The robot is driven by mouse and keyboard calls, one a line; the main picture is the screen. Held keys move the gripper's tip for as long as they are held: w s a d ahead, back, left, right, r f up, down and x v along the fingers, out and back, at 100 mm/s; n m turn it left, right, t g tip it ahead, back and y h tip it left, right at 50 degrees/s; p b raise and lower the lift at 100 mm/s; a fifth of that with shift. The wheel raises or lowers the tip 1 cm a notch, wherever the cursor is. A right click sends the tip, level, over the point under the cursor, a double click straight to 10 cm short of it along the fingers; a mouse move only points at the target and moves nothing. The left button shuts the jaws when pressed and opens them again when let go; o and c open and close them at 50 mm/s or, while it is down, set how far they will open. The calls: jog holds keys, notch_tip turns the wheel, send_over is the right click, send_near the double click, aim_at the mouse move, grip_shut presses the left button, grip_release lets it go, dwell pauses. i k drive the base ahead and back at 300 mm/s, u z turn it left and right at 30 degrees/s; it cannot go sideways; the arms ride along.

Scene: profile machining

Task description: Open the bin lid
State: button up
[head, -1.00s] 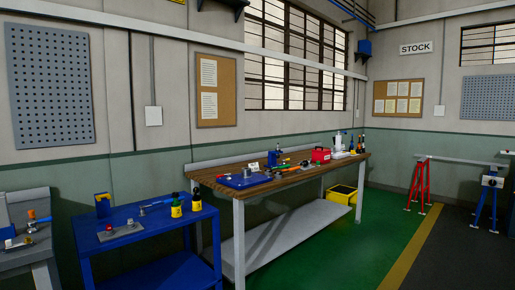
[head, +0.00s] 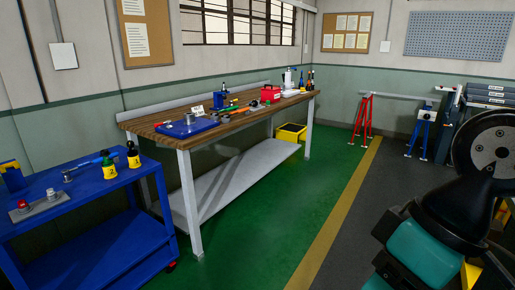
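No bin with a clear lid shows. A yellow box-like container (head: 291,132) stands on the green floor beyond the workbench's far end, partly behind a bench leg. Its top looks dark; I cannot tell whether that is a lid or an open inside. My arm, with teal and black links and a round grey disc, fills the lower right of the head view. My gripper is not in view, and the arm is well apart from the yellow container.
A wooden-topped workbench (head: 150,125) carries a blue plate (head: 187,127), a red box (head: 271,95) and tools. A blue cart (head: 95,195) stands at left. A red stand (head: 362,118) and blue stand (head: 420,132) are at the back. The green floor between is clear.

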aim_at(272, 89)
jog(key=z, duration=0.15)
jog(key=i, duration=4.7)
jog(key=u, duration=0.25)
